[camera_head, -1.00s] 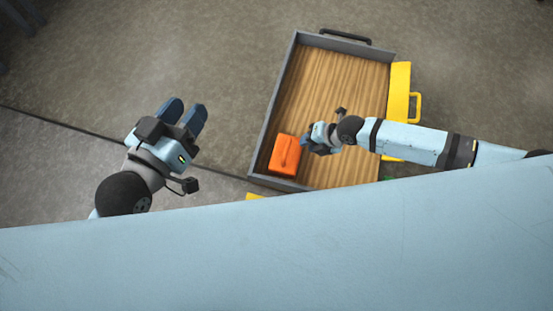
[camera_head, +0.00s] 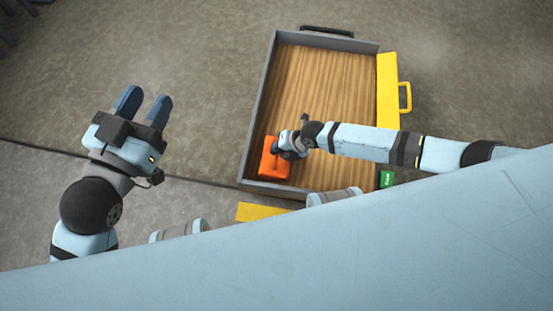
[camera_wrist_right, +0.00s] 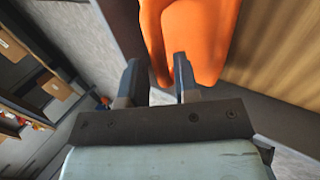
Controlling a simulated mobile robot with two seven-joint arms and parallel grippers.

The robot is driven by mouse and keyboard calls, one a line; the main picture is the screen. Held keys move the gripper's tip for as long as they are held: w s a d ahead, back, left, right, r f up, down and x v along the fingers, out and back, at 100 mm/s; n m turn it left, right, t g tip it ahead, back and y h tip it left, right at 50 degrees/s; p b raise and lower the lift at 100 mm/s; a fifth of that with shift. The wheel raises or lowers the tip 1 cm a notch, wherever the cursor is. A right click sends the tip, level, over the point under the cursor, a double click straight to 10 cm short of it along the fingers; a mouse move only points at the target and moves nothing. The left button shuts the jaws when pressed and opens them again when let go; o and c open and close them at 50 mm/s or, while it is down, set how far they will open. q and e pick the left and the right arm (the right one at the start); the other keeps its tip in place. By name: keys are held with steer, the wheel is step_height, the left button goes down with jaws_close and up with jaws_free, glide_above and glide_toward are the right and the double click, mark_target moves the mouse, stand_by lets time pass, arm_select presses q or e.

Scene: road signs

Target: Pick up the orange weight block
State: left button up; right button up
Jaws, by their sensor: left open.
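The orange weight block (camera_head: 272,166) lies in the lower left corner of a wood-floored tray (camera_head: 320,90). My right gripper (camera_head: 279,147) is at the block's upper right side in the head view and hides part of it. In the right wrist view the block (camera_wrist_right: 208,40) fills the top middle. A narrow orange part of it lies between the fingers of my right gripper (camera_wrist_right: 160,82). I cannot tell whether the fingers press on it. My left gripper (camera_head: 143,103) is open and empty, over the floor left of the tray.
The tray has grey walls, a dark handle (camera_head: 327,31) at the top and a yellow side piece (camera_head: 388,90) with a handle. A green label (camera_head: 387,179) is near its lower right. Shelves with boxes (camera_wrist_right: 57,88) show in the wrist view. Floor left of the tray is clear.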

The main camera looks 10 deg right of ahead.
steer(key=x, duration=0.2)
steer(key=shift+w+f+b, duration=0.1)
steer(key=shift+f+b, duration=0.2)
steer(key=shift+r, duration=0.1)
jaws_close()
stand_by(0.8)
steer(key=shift+a, duration=0.1)
